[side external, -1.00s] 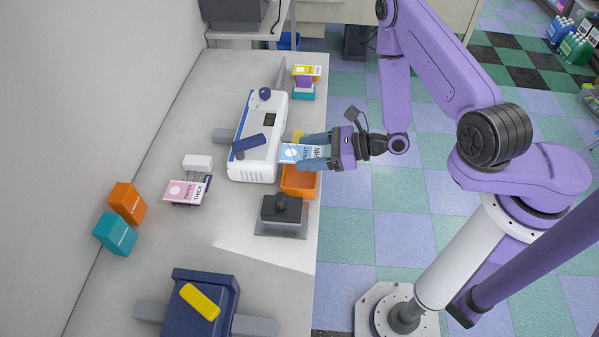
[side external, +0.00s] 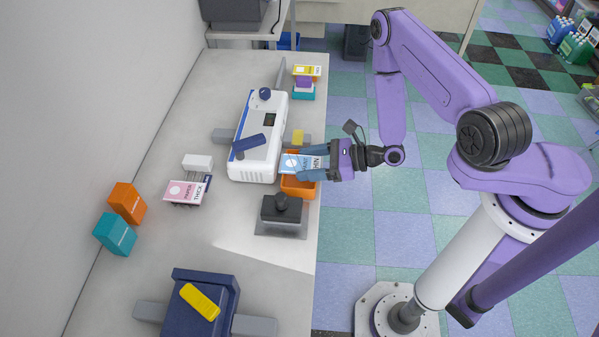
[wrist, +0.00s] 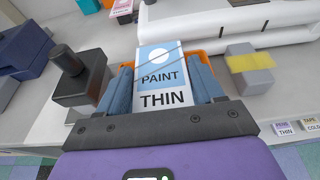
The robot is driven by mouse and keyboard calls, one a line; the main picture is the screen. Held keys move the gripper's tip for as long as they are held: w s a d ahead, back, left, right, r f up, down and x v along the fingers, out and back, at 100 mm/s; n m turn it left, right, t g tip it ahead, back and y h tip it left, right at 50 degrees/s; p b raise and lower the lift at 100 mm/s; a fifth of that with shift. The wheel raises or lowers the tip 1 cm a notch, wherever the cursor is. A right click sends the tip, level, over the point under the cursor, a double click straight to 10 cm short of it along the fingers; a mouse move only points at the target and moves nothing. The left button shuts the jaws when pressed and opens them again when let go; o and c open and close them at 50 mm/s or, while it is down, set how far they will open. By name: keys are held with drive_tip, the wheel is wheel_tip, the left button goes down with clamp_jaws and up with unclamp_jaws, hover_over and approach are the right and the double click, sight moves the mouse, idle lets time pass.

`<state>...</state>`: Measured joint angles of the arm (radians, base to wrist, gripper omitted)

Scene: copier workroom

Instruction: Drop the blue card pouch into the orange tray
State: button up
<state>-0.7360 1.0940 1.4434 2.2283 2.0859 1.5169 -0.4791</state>
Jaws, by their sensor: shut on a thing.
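The blue card pouch (side external: 292,162), blue and white with "PAINT THIN" printed on it, is held between the two blue fingers of my gripper (side external: 304,163). My gripper is shut on it, and the pouch also shows upright in the wrist view (wrist: 160,62) between the fingers (wrist: 162,85). The orange tray (side external: 298,190) lies below the pouch near the table's right edge. The pouch and fingers hide much of the tray; its orange rim shows behind the pouch in the wrist view (wrist: 188,55). I cannot tell the exact gap between pouch and tray.
A white and blue machine (side external: 262,150) stands just left of the tray. A black stamp-like device (side external: 283,212) stands just in front of it. A pink card pack (side external: 185,192) lies farther left. A yellow-topped grey block (side external: 298,137) sits behind the pouch.

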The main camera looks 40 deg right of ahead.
drive_tip(key=o, duration=1.5)
drive_tip(key=shift+c, duration=0.2)
drive_tip(key=shift+d, duration=0.1)
drive_tip(key=v, duration=1.7)
drive_tip(key=shift+r, duration=0.2)
drive_tip(key=shift+s, duration=0.15)
